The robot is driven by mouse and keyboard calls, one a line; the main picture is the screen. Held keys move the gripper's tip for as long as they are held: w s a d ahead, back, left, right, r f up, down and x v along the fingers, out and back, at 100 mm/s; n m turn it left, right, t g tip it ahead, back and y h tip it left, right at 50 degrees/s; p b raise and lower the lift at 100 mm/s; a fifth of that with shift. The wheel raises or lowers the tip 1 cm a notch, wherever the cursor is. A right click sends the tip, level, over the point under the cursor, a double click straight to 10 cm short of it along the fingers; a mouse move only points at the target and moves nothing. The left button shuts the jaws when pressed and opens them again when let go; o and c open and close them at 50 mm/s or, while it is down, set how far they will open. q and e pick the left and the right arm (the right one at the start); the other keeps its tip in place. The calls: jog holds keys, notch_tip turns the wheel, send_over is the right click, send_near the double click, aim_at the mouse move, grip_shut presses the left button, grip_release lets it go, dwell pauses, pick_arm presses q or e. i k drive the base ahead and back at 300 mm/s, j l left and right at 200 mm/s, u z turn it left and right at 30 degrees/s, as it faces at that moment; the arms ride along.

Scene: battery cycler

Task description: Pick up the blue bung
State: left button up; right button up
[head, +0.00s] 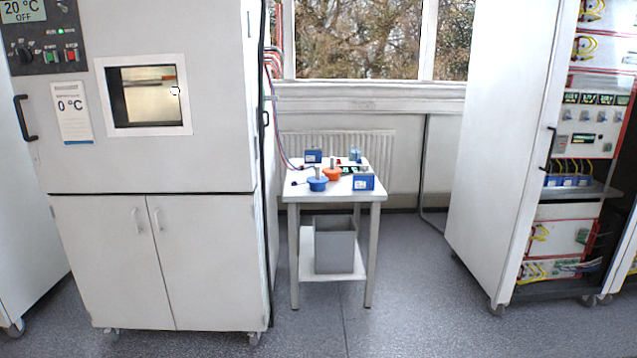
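The blue bung (318,184) stands upright near the front left of the small white table (292,198). It has a wide blue base and a grey stem on top. An orange bung (332,175) of similar shape stands just behind it to the right. Neither of my grippers shows in the head view, and nothing is seen touching the blue bung.
Blue boxes (363,182) and (313,156) and cables share the tabletop. A grey bin (334,247) sits on its lower shelf. A large chamber cabinet (150,240) stands close on the left, an open-doored rack (500,140) on the right. The floor (400,290) in front is clear.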

aim_at(317, 182)
jog(key=i+l+z, duration=0.15)
jog(key=i, duration=0.15)
jog(key=i+l+z, duration=0.2)
jog(key=i+z, duration=0.25)
jog(key=i, duration=0.8)
jog(key=i+z, duration=0.25)
jog(key=i, duration=1.35)
jog(key=i+l+u, duration=0.15)
jog(key=i, duration=0.4)
jog(key=i+u, duration=0.25)
jog(key=u, duration=0.15)
jog(key=i+l+u, duration=0.45)
jog(key=u, duration=0.3)
jog(key=i+l+u, duration=0.2)
jog(key=u, duration=0.15)
jog(key=i+l+u, duration=0.2)
jog(key=u, duration=0.3)
jog(key=i+l+u, duration=0.1)
jog(key=l+u, duration=1.2)
jog(key=u, duration=0.15)
